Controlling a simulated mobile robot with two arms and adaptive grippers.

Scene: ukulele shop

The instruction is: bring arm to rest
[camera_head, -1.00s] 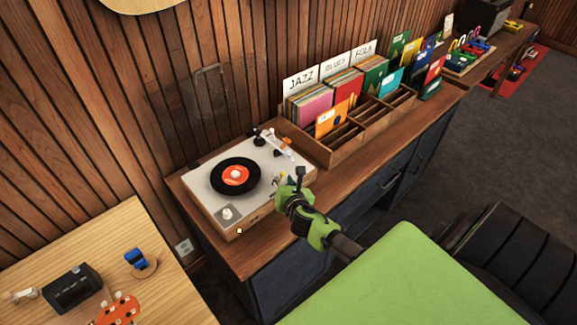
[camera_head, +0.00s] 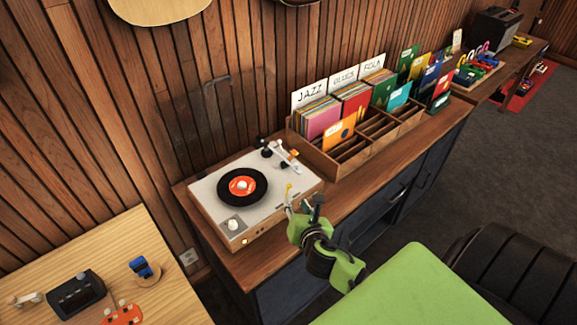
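My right gripper (camera_head: 304,204), with green and black links, is over the front right corner of the turntable (camera_head: 207,196). Its two fingers look spread apart, with nothing seen between them. The arm behind it runs down toward the lower right. The turntable carries a black record (camera_head: 256,192) with an orange-red label, and its white tonearm (camera_head: 289,158) lies off to the record's right. My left gripper is not in view.
The wooden cabinet top (camera_head: 276,262) bears the turntable and a record rack (camera_head: 345,167) with sleeves behind labelled dividers. A light wooden table (camera_head: 120,250) is at the lower left. A green panel (camera_head: 420,292) fills the lower right. Dark floor (camera_head: 500,160) is clear beyond the cabinet.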

